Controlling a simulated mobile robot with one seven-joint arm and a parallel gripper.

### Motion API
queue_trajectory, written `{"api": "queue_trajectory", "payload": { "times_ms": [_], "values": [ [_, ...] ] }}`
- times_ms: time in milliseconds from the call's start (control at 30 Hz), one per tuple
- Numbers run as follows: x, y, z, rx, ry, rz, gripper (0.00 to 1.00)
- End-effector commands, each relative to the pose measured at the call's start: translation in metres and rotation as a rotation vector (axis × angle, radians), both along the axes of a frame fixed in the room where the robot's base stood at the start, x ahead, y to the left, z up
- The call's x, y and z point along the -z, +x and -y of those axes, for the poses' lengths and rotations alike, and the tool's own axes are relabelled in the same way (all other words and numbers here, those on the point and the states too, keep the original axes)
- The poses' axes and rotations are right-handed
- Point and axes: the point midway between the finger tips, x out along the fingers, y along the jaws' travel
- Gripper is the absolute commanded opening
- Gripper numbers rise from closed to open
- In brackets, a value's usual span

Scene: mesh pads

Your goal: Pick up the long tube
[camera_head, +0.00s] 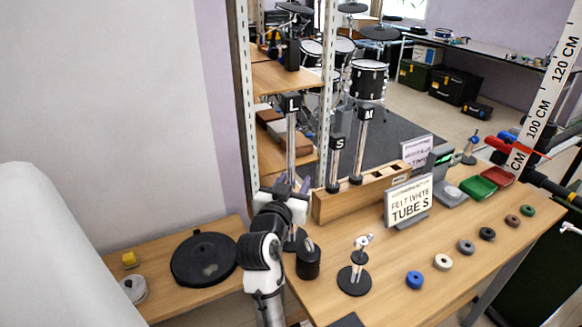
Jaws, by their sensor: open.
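The long tube (291,135) is a slim upright metallic tube with a black cap marked "L". It stands left of the wooden block (330,208), and its lower part is hidden behind my arm. My gripper (290,184) is open at the tube's lower half. Its pale fingertips show on either side of the tube in the picture, but I cannot tell whether they touch it. A shorter tube marked "S" (336,165) and another tube (360,145) with a letter cap stand upright at the wooden block, to the right.
A metal shelf post (327,90) rises close behind the tubes. A sign (408,201), a black-based stand (354,281), a black cylinder (308,262) and several coloured rings, including a blue one (414,280), are on the table. A black disc (204,258) lies at left.

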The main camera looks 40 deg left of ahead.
Motion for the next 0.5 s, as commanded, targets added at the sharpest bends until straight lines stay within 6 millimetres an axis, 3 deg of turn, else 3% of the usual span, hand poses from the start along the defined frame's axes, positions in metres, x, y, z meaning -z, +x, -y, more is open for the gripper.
{"api": "queue_trajectory", "payload": {
  "times_ms": [200, 500],
  "values": [
    [0.0002, 0.0004, 0.0, 0.0, 0.001, 0.0, 0.4],
    [0.0002, 0.0003, 0.0002, 0.001, 0.0, 0.0, 0.0]
  ]
}}
